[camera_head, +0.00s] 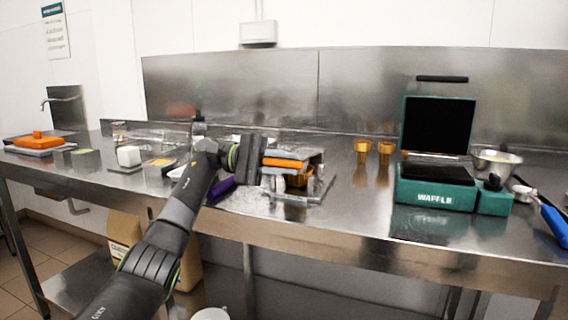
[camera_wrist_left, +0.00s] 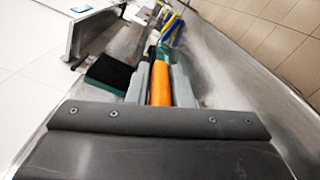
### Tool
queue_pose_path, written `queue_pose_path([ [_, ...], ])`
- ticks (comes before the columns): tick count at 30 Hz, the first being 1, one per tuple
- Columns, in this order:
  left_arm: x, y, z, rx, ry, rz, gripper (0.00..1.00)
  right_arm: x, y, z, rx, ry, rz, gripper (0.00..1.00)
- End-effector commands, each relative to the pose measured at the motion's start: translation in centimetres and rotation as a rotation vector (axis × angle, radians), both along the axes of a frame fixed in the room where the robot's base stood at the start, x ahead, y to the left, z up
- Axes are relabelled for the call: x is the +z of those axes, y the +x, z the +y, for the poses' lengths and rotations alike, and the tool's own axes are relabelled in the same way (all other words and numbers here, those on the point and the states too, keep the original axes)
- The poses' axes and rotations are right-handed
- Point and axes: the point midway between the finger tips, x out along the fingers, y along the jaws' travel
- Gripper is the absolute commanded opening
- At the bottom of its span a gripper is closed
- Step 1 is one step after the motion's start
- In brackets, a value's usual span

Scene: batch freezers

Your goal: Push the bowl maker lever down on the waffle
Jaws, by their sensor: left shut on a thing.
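The bowl maker (camera_head: 300,196) is a small metal frame on the steel counter, in the middle of the head view. Its orange lever handle (camera_head: 286,163) lies roughly level near the top of the frame. The handle also shows as an orange bar in the left wrist view (camera_wrist_left: 161,88). My left gripper (camera_head: 290,162) is shut on this handle, with a grey finger on either side of it. A golden-brown piece, apparently the waffle (camera_head: 299,180), shows below the handle, partly hidden by the gripper and frame. My right gripper is not in view.
A green waffle iron (camera_head: 433,194) stands open to the right, with a metal bowl (camera_head: 495,162) beside it. Two golden cups (camera_head: 362,150) stand behind, between it and the bowl maker. A purple item (camera_head: 219,190) lies left of the bowl maker. The front counter strip is mostly clear.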

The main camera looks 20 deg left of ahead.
Motion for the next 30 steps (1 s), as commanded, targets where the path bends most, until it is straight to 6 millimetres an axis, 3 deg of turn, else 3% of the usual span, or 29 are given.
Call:
queue_pose_path([
  [4, -0.1, 0.0, 0.1, 0.001, 0.003, 0.005, 0.00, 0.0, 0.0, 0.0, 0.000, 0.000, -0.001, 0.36],
  [5, -0.1, 0.0, 0.1, 0.001, 0.003, 0.005, 0.24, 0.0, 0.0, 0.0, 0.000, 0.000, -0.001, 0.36],
  [8, -0.1, 0.0, 0.1, 0.001, 0.002, 0.004, 0.37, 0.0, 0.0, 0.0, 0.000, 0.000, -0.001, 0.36],
  [19, 0.1, 0.0, 0.8, 0.003, 0.001, 0.002, 0.38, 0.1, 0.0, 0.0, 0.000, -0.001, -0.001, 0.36],
  [30, 0.1, -0.3, 6.9, 0.005, 0.000, 0.005, 0.38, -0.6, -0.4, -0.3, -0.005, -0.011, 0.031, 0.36],
])
